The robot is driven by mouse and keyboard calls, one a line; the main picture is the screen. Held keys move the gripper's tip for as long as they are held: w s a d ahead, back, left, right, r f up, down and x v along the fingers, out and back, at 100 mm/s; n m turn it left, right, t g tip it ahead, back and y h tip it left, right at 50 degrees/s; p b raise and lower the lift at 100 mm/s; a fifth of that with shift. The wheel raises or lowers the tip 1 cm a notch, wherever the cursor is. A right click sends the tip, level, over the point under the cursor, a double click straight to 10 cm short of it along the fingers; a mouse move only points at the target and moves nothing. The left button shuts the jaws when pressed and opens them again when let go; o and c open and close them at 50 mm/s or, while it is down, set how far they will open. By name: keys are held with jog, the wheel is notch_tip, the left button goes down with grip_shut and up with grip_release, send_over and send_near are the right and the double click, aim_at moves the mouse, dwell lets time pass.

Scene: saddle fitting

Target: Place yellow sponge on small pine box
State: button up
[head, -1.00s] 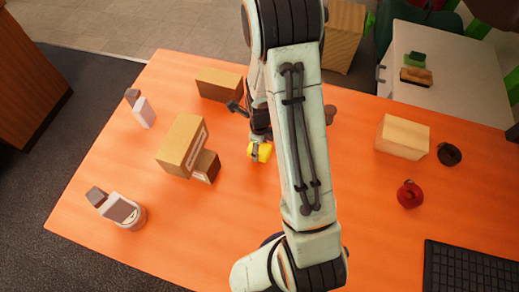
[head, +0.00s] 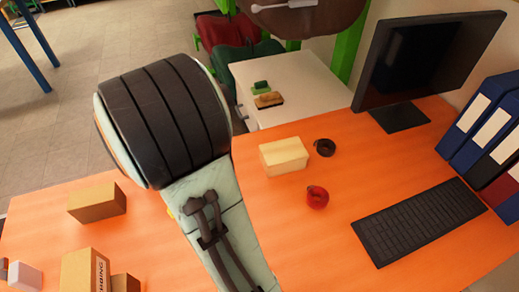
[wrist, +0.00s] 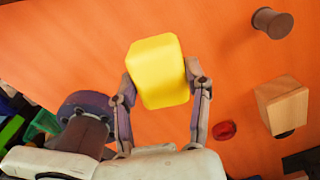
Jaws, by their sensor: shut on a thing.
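The yellow sponge (wrist: 158,72) is between the two fingers of my gripper (wrist: 160,88) in the wrist view. The fingers are shut on its sides, and orange tabletop shows around it. In the head view my arm hides the gripper and nearly all of the sponge. The small pine box (head: 284,155) is a pale wooden block on the orange table, right of my arm in the head view. It also shows at the right of the wrist view (wrist: 282,103), apart from the sponge. Its top looks bare in the head view.
A black ring-shaped roll (head: 325,147) and a red round object (head: 317,197) are near the pine box. A brown cylinder (wrist: 272,22) stands on the table. Cardboard boxes (head: 97,202) are at left; a keyboard (head: 420,220) and monitor (head: 425,60) at right.

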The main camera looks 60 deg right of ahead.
jog(key=s+d+r+m, duration=0.3)
jog(key=s+d+m, duration=0.2)
jog(key=s+d, duration=0.35)
jog(key=s+d+r+m, duration=0.3)
jog(key=s+d+m, duration=0.1)
jog(key=s+d, duration=0.45)
send_over(288, 157)
jog(key=a, duration=0.1)
jog(key=f, duration=0.8)
jog(key=shift+s+a+f, duration=0.15)
jog(key=shift+a, duration=0.05)
jog(key=shift+d+f, duration=0.65)
jog(key=shift+f, duration=1.55)
jog(key=shift+f, duration=0.1)
jog(key=o, duration=1)
jog(key=shift+o, duration=0.2)
